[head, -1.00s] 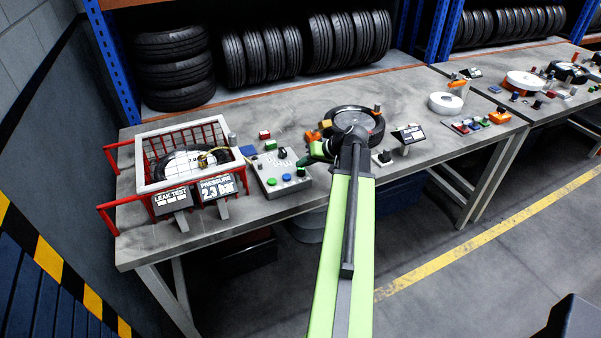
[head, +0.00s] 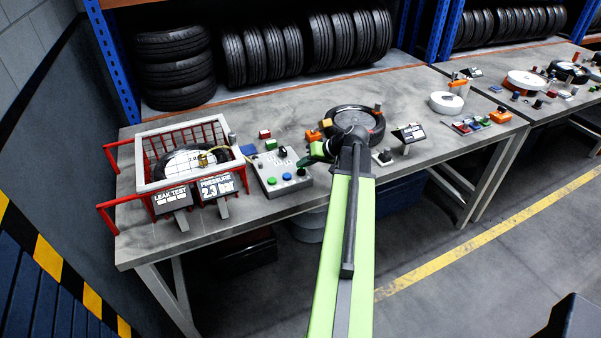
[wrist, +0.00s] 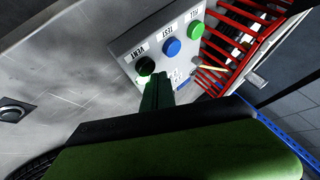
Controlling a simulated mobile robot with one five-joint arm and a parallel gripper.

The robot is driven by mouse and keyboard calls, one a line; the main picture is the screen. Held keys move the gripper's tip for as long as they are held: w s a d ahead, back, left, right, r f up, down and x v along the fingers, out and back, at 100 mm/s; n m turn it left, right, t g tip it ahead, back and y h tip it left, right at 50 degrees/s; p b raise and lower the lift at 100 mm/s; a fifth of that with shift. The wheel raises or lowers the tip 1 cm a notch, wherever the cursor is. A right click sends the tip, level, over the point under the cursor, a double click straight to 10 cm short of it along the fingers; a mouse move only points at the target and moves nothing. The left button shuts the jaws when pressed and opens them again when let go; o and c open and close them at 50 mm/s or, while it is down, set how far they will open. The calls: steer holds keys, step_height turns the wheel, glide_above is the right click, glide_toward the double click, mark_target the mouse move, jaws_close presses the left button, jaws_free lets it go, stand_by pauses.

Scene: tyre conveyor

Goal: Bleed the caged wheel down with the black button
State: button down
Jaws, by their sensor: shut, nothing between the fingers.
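The caged wheel (head: 185,164) lies in a white-rimmed red cage (head: 143,188) at the left of the bench. The pressure display (head: 217,187) before it reads 2.3 bar. The grey control box (head: 275,160) stands right of the cage. In the wrist view its black button (wrist: 146,66) is labelled VENT, beside a blue TEST button (wrist: 173,47) and a green FILL button (wrist: 195,29). My gripper (wrist: 158,78) is shut and empty, its tips right by the black button. I cannot tell whether they touch it. The gripper (head: 303,161) is small in the head view.
A leak test display (head: 172,198) stands in front of the cage. Another tyre (head: 356,122) lies behind my arm, with small blocks near it. A second display (head: 408,134) stands to the right.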

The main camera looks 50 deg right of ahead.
mark_target(304, 172)
steer(key=shift+f+b, duration=0.65)
steer(key=shift+f, duration=0.15)
stand_by(0.6)
stand_by(1.2)
steer(key=shift+r+p, duration=1.05)
step_height(304, 172, up, 5)
steer(key=p, duration=0.5)
steer(key=shift+r, duration=0.1)
